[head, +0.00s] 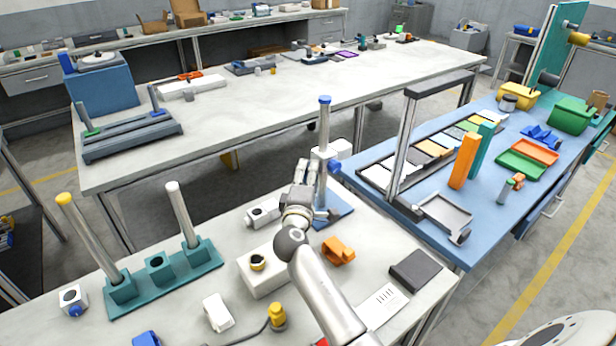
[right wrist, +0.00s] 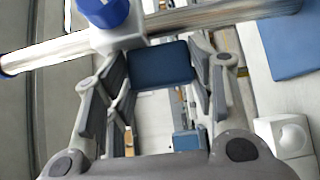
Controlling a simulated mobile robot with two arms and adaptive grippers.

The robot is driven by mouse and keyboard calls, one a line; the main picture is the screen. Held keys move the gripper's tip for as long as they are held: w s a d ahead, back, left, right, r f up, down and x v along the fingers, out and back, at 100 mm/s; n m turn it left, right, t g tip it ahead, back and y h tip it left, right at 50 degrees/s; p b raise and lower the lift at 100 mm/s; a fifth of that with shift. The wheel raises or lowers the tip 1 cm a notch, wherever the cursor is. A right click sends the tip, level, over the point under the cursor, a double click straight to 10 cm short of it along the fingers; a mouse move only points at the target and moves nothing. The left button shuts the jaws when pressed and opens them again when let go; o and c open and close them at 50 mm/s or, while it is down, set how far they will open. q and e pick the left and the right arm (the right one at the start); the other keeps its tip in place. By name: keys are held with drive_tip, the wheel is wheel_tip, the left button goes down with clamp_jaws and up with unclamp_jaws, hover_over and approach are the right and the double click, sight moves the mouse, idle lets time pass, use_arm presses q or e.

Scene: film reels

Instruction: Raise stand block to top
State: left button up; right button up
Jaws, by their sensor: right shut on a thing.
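A stand has an upright metal post with a blue cap (head: 325,100) and a blue base plate (head: 336,211). A white stand block with a blue knob (head: 334,166) sits around the post, roughly midway up. In the right wrist view the post runs sideways, with the white block (right wrist: 122,36) around it and its blue knob at the top edge. My right gripper (head: 308,164) reaches the block from the near left. Its fingers (right wrist: 160,65) are shut on a dark blue part beside the white block, partly hidden by the fingers. My left gripper is not in view.
A teal two-post stand (head: 165,264) is on the left. A white block (head: 263,212), a white box (head: 264,272), an orange part (head: 338,251) and a dark box (head: 415,270) surround my right arm. The blue bench (head: 490,225) stands close right of the stand.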

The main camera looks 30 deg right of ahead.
wheel_tip(320, 180, up, 9)
drive_tip(key=p, duration=0.5)
drive_tip(key=shift+w+r, duration=0.1)
drive_tip(key=o, duration=1.3)
drive_tip(key=shift+o, duration=0.7)
drive_tip(key=shift+f, duration=0.2)
